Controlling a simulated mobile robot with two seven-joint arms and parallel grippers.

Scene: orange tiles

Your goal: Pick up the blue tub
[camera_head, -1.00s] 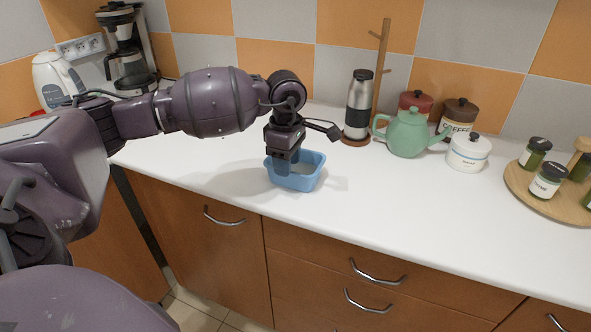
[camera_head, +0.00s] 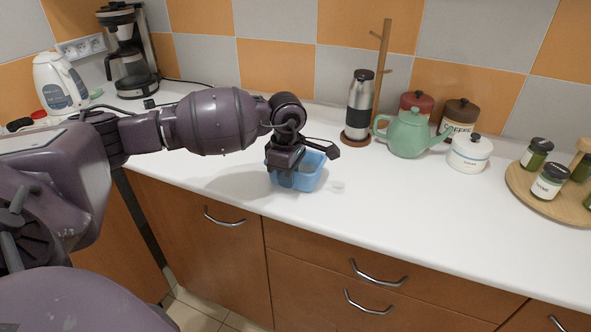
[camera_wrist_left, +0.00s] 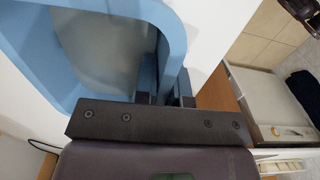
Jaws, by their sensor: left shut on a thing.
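The blue tub (camera_head: 310,174) is at the front middle of the white counter. My left gripper (camera_head: 284,180) is at its left side, angled down, and hides part of the tub. In the left wrist view, the tub (camera_wrist_left: 178,30) fills the upper left, and its wall passes between the two dark fingertips (camera_wrist_left: 168,94). The left gripper is shut on that wall. A greyish, cloudy surface shows inside the tub. I cannot tell whether the tub's base is clear of the counter. My right gripper is not in view.
Behind stand a steel flask (camera_head: 359,105), a green teapot (camera_head: 408,134) and a white sugar pot (camera_head: 469,153). Jars stand on a round wooden tray (camera_head: 522,183).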

